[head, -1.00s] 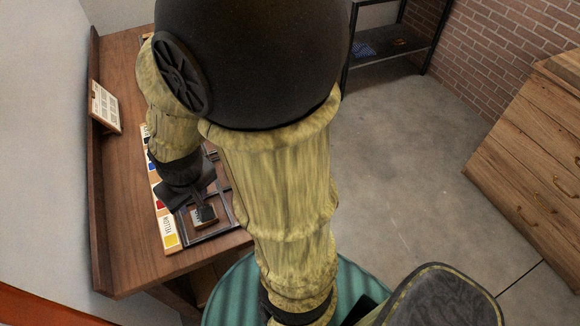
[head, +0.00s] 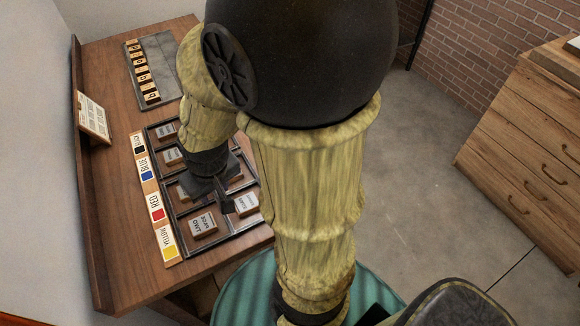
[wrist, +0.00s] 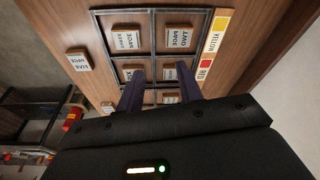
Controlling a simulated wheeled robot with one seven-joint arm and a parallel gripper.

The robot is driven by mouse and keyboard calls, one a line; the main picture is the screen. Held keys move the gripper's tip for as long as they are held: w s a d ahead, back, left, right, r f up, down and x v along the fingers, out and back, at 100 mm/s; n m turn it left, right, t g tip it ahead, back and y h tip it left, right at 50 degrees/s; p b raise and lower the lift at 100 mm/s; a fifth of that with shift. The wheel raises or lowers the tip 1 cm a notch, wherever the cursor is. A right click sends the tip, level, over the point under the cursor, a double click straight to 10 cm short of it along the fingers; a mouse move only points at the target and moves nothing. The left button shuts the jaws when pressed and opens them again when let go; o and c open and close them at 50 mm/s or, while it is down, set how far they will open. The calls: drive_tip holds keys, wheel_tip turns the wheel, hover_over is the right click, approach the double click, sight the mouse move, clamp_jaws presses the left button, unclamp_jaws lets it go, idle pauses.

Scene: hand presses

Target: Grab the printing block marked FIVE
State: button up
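A small block marked FIVE (wrist: 78,61) lies on the wooden table top in the wrist view, left of the black divided frame and near the table edge. I cannot make it out in the head view, where my arm covers that area. My gripper (wrist: 159,88) is open above the frame, its two dark fingers apart with nothing seen between them but the frame. It also shows in the head view (head: 226,194). The FIVE block is apart from it, to the left in the wrist view.
The black frame (head: 184,208) holds several blocks, including TWO (head: 201,224) and THREE (head: 243,203). A strip of colour labels (head: 158,213) lies beside it. A grey tray (head: 163,66) with small tiles is at the back. A card (head: 94,117) leans at the left.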

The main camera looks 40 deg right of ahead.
drive_tip(key=o, duration=0.7)
drive_tip(key=shift+w+f, duration=0.1)
drive_tip(key=shift+f, duration=0.05)
drive_tip(key=shift+c, duration=0.2)
drive_tip(key=o, duration=0.5)
drive_tip(key=w+d+f+n+g+h+b, duration=0.2)
drive_tip(key=w+d+f+n, duration=0.1)
drive_tip(key=d+f+n, duration=0.1)
drive_tip(key=f+n, duration=0.1)
drive_tip(key=n, duration=0.1)
drive_tip(key=shift+w+d+f+n+g+h+b, duration=0.2)
drive_tip(key=shift+w+d+n+g+h+b, duration=0.1)
drive_tip(key=shift+d+n+g+b, duration=0.1)
drive_tip(key=w+d+f+n+g+h+b, duration=0.1)
drive_tip(key=w+d+n+g+h+b, duration=0.1)
drive_tip(key=w+d+n+h, duration=0.4)
drive_tip(key=shift+d+f+n, duration=0.4)
drive_tip(key=shift+d+n, duration=0.65)
drive_tip(key=shift+n, duration=0.15)
drive_tip(key=b+x, duration=0.1)
drive_tip(key=x, duration=1.1)
drive_tip(key=shift+d, duration=0.15)
